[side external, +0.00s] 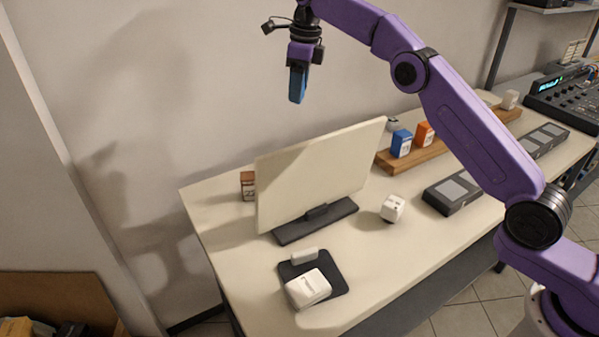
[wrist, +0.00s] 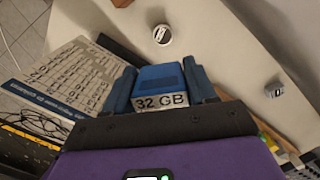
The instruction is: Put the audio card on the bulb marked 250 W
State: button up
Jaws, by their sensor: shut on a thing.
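My gripper (side external: 298,84) is high above the table, above and behind the white panel. In the wrist view its two dark blue fingers (wrist: 160,92) are shut on a blue block (wrist: 160,76) with a white label reading "32 GB". No marking names it as an audio card. No "250 W" marking is readable. In the wrist view, a round white thing (wrist: 162,34) with dark print and a small grey-white thing (wrist: 274,89) with dark print lie on the table, apart from the gripper. Which one is the bulb I cannot tell.
A white panel (side external: 318,170) on a dark foot stands mid-table. A white box (side external: 309,288) is on a black pad (side external: 334,275). A white cube (side external: 392,208) is right of the panel. Blue (side external: 401,143) and orange (side external: 424,133) boxes stand on a wooden board. A brown box (side external: 247,185) is behind the panel.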

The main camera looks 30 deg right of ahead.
notch_tip(320, 180, down, 21)
jog(key=shift+w+f, duration=0.1)
dwell(1.1)
jog(key=shift+d+f, duration=0.1)
jog(key=o, duration=1.1)
jog(key=r, duration=0.8)
jog(key=s+d+r, duration=0.1)
jog(key=r, duration=0.3)
jog(key=shift+r, duration=0.1)
